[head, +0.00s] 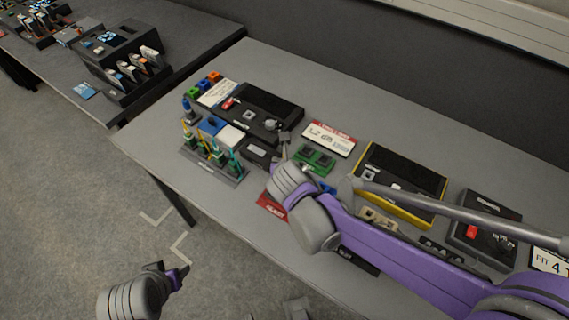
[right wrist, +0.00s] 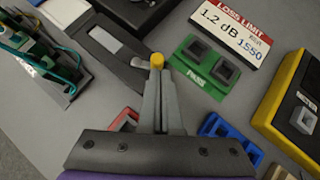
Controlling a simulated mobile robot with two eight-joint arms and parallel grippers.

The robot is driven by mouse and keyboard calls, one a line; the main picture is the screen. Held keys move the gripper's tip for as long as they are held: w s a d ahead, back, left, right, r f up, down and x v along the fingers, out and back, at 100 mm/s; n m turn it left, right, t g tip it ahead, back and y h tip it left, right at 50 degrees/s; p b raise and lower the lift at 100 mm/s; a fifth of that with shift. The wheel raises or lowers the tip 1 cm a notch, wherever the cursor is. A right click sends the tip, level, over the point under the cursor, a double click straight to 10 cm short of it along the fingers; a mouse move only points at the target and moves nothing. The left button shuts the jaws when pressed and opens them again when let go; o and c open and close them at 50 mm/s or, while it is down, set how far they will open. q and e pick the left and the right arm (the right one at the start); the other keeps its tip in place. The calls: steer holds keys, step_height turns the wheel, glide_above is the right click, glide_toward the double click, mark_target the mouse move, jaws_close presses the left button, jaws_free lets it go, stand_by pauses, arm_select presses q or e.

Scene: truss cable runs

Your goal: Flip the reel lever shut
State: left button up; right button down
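A black box with a pale strip on top, which looks like the reel (right wrist: 108,42), lies just ahead and left of my right gripper in the right wrist view. It also shows as a small dark box (head: 262,151) in the head view. A small yellow knob (right wrist: 157,60) sits right at my right fingertips; I cannot tell whether it is the lever's end. My right gripper (right wrist: 158,82) has its fingers close together, pointing down at the box's near end. My left gripper (head: 178,276) hangs low over the floor, away from the table, with no object visible in it.
A green block marked PASS (right wrist: 203,68) is right of the right fingers, with a loss limit card (right wrist: 236,27) behind. A rack of green-wired plugs (head: 212,165) stands left. A red tray (right wrist: 122,119) and blue tray (right wrist: 226,135) are close by. A yellow-edged case (head: 400,180) lies right.

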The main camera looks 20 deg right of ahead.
steer(key=shift+w+d, duration=0.35)
steer(key=shift+d, duration=0.15)
steer(key=shift+a, duration=0.1)
steer(key=shift+w+a, duration=0.25)
steer(key=shift+a, duration=0.45)
